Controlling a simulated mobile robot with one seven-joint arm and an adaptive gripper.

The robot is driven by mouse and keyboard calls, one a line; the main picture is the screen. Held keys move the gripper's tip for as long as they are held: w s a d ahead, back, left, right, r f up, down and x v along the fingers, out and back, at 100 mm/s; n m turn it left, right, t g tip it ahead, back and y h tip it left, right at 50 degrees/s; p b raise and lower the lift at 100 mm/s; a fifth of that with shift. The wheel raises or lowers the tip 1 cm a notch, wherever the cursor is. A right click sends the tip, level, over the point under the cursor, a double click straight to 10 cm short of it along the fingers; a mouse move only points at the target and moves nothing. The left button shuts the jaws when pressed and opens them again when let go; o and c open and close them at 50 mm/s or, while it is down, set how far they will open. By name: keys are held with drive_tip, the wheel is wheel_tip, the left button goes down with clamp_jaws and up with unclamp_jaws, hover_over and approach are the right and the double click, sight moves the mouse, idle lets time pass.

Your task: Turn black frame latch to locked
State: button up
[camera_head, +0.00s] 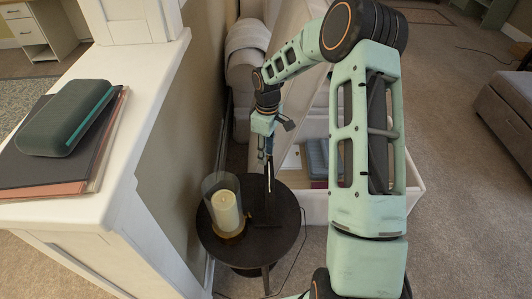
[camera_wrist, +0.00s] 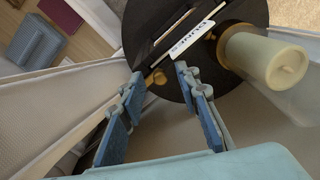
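The black frame (camera_head: 268,174) stands on the round dark side table and shows nearly edge-on in the head view. In the wrist view, dark frame-like edges and a thin bright strip lie beyond my fingertips. A small brass knob (camera_wrist: 156,78), possibly the latch, shows between the fingertips; whether it is locked I cannot tell. My gripper (camera_wrist: 160,75) is open, with two blue fingers apart and a gap on both sides of the knob. In the head view my gripper (camera_head: 264,146) is just above the frame, its fingers mostly hidden.
The side table (camera_head: 285,240) also holds a candle (camera_head: 226,210) in a glass cylinder, close left of the frame. A white label (camera_wrist: 195,38) shows in the wrist view. A wall and ledge (camera_head: 130,110) stand left. An open white bin (camera_head: 315,205) is behind.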

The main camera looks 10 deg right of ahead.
drive_tip(key=shift+f, duration=0.1)
clamp_jaws()
drive_tip(key=shift+m, duration=0.3)
drive_tip(key=m+b, duration=0.1)
drive_tip(key=m, duration=0.5)
drive_tip(key=m+b, duration=0.1)
drive_tip(key=m, duration=0.4)
drive_tip(key=shift+m, duration=0.3)
drive_tip(key=m, duration=0.5)
drive_tip(key=shift+m+t, duration=0.3)
idle(0.3)
unclamp_jaws()
drive_tip(key=shift+s, duration=0.1)
